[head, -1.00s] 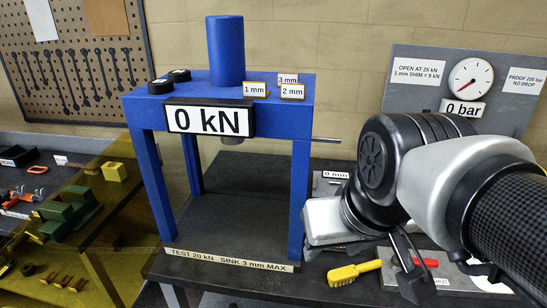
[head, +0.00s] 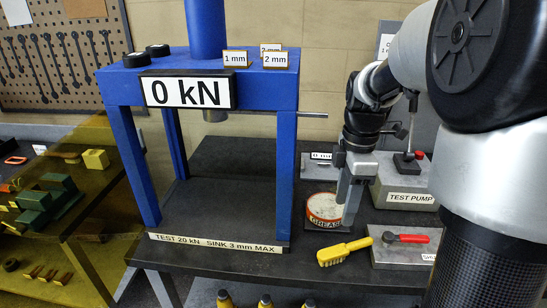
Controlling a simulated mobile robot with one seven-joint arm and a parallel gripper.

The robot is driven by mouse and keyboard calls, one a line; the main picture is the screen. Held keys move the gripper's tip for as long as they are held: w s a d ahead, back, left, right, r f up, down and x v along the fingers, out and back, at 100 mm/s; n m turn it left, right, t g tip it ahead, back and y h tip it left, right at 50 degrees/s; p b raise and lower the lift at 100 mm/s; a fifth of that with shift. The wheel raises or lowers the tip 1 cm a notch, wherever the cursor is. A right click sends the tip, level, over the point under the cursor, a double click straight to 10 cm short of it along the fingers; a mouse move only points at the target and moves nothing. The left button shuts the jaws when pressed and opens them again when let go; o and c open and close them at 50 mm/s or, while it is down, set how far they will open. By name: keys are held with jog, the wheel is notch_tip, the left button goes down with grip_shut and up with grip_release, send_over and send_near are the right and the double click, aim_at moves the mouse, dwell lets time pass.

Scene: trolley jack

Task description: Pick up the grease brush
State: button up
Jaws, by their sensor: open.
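The grease brush (head: 345,250) is yellow and lies on the dark bench top near its front edge, right of the blue press. Its bristle end points left and its handle right, and nothing covers it. My gripper (head: 347,212) points down above and behind the brush, apart from it, in front of the grease tin's right side. It is open, seen nearly edge-on, with nothing visible in it. The round grease tin (head: 318,222) stands just behind the brush, partly hidden by my gripper.
The blue press (head: 291,165) stands to the left. My arm hides the right side.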

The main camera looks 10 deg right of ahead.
notch_tip(320, 180, down, 3)
jog(key=w+d+n, duration=0.2)
jog(key=n, duration=0.1)
send_over(339, 249)
notch_tip(339, 249, down, 10)
jog(key=shift+w+f+b, duration=0.1)
jog(key=shift+f+b, duration=0.1)
jog(key=shift+b, duration=0.1)
jog(key=shift+f, duration=3)
jog(key=shift+c, duration=0.2)
jog(key=c, duration=1.1)
grip_shut()
